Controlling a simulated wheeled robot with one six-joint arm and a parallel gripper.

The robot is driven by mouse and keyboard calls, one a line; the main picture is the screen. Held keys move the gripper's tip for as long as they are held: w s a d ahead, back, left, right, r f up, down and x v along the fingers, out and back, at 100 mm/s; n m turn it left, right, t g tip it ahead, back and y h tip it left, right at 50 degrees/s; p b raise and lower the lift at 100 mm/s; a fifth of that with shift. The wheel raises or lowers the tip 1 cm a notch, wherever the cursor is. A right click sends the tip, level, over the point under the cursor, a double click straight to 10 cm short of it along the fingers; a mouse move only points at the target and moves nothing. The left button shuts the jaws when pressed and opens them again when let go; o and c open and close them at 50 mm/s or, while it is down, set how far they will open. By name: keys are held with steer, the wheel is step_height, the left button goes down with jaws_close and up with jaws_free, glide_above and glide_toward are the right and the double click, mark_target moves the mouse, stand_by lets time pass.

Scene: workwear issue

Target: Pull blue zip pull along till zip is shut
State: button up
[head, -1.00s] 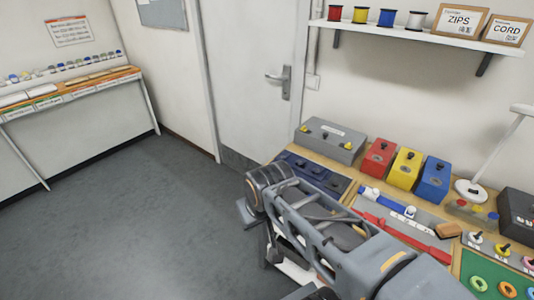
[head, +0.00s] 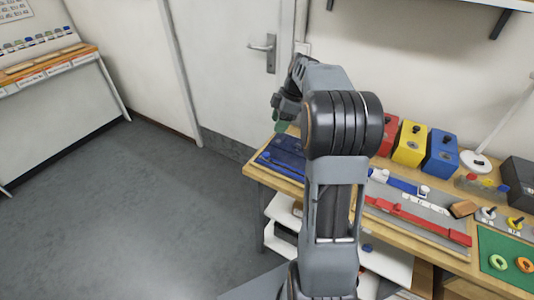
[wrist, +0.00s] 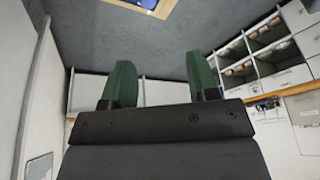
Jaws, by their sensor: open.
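A dark blue zip panel (head: 290,160) lies flat at the left end of the workbench. A small brighter blue piece, which looks like the blue zip pull (head: 266,155), shows near its left edge. I cannot make out how far the zip is shut. My gripper (head: 281,126) hangs above the panel's far side, apart from it, with green fingertips. The wrist view shows my gripper (wrist: 161,80) with its two green fingers spread wide and nothing between them. My arm hides the right part of the panel.
Red, yellow (head: 410,146) and blue boxes (head: 441,153) stand along the back of the bench. A lamp (head: 476,160) stands farther right. Floor at left is clear.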

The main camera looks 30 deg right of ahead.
mark_target(266, 154)
steer(key=shift+n+y, duration=0.3)
steer(key=shift+n, duration=0.5)
steer(key=x, duration=0.4)
steer(key=d+x, duration=0.1)
steer(key=x, duration=0.4)
steer(key=w+d+p+x, duration=0.1)
steer(key=x, duration=0.4)
steer(key=shift+f, duration=0.6)
steer(key=shift+d, duration=0.1)
jaws_close()
